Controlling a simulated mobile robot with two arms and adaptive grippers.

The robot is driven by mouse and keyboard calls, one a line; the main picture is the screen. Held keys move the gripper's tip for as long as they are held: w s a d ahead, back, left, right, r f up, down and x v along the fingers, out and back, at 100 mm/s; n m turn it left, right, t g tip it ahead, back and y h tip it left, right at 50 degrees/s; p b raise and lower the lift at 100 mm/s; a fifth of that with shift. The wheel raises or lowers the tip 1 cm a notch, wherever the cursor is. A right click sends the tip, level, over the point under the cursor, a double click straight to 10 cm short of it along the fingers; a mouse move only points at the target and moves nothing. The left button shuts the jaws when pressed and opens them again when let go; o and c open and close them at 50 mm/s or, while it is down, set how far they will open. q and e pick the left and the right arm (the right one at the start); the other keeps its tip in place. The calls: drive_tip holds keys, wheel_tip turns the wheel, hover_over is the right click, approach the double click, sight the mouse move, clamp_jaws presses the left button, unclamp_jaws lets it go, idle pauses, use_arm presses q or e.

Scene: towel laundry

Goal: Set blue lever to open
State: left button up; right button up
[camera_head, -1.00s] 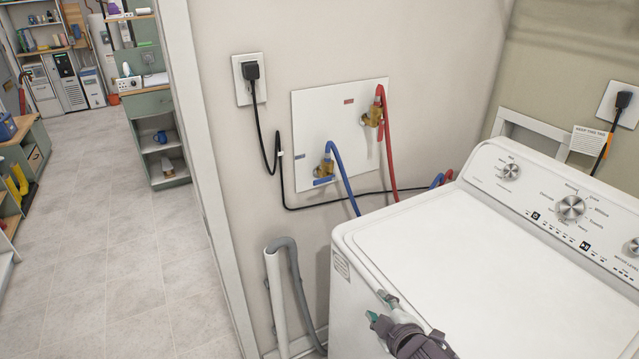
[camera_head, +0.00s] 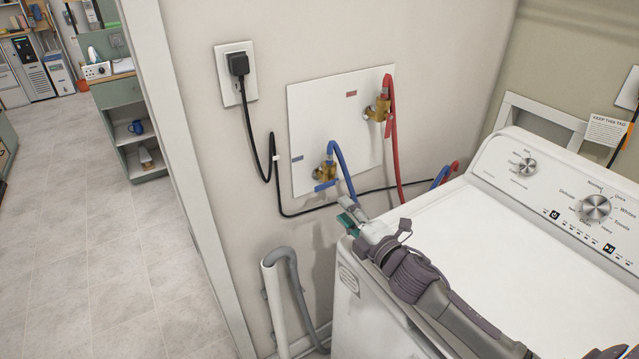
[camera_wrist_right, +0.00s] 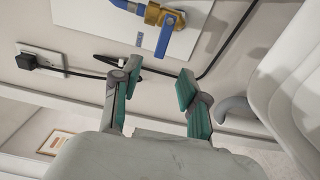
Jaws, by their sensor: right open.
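The blue lever (camera_head: 326,186) is on the lower brass valve (camera_head: 321,172) of the white wall plate (camera_head: 305,120). It lies about level, across the front of the valve. In the right wrist view the blue lever (camera_wrist_right: 165,35) shows beside the brass body, beyond the fingertips. My right gripper (camera_head: 348,217) is above the washer's back left corner, just below and right of the lever and apart from it. In the right wrist view its teal-padded fingers (camera_wrist_right: 158,80) are spread with nothing between them. My left gripper is out of view.
A blue hose (camera_head: 346,170) and a red hose (camera_head: 395,150) run down behind the washer (camera_head: 490,220). A black cord (camera_head: 268,160) hangs from the outlet left of the plate. A grey drain hose (camera_head: 291,275) stands below. Floor at left is clear.

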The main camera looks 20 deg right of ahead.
sight(321, 189)
drive_tip(key=w, duration=0.4)
drive_tip(key=w+a+p, duration=0.1)
drive_tip(key=w, duration=0.1)
drive_tip(key=shift+w+r, duration=0.15)
drive_tip(key=w, duration=0.3)
drive_tip(key=w+p, duration=0.1)
drive_tip(key=shift+w+a, duration=0.15)
drive_tip(key=shift+a, duration=0.1)
drive_tip(key=shift+w+f, duration=0.25)
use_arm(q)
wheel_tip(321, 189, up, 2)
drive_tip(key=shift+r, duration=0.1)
use_arm(e)
clamp_jaws()
